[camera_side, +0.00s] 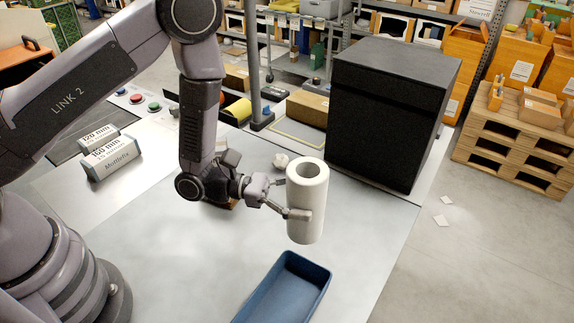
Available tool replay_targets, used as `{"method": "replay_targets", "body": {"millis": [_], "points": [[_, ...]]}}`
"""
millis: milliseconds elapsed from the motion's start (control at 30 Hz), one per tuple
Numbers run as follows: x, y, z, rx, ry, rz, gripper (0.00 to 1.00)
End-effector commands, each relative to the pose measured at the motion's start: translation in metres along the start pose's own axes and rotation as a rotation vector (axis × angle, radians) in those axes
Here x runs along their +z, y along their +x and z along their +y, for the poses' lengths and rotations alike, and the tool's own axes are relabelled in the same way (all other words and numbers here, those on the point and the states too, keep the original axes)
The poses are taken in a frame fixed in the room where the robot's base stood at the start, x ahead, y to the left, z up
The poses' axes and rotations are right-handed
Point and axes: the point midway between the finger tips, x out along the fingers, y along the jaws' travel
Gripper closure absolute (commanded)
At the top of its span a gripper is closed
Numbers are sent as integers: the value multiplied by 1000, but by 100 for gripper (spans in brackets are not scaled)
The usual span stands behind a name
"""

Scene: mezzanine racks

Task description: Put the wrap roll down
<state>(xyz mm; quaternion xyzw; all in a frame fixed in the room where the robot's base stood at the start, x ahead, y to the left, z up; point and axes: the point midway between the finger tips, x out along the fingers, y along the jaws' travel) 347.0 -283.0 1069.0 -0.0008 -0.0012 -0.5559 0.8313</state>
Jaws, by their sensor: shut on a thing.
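The wrap roll (308,190) is a white upright cylinder with a hollow core open at the top. My gripper (298,200) comes from the left and is shut on it, with one finger showing against its front side near mid-height. The other finger is mostly hidden. The roll's lower end appears to be above the light grey table (180,265), but I cannot tell the exact gap.
A blue tray (322,267) lies in front of the roll. A large black box (375,120) stands behind right. A crumpled white piece (281,161) lies behind the roll. Labelled blocks (117,160) sit at the left. The table's right edge is close to the tray.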

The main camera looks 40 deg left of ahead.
Motion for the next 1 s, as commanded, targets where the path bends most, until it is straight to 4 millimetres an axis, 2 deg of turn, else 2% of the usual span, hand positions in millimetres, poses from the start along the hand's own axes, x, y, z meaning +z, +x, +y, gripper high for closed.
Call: {"method": "replay_targets", "body": {"millis": [33,200,400,700,833,1000], "points": [[-6,13,6,-1,4,-3,71],[-26,52,27,-2,4,-4,71],[-64,78,42,0,1,-2,71],[-90,94,51,0,0,0,71],[-110,93,51,1,-1,1,71],[-116,93,51,1,1,-1,71]]}}
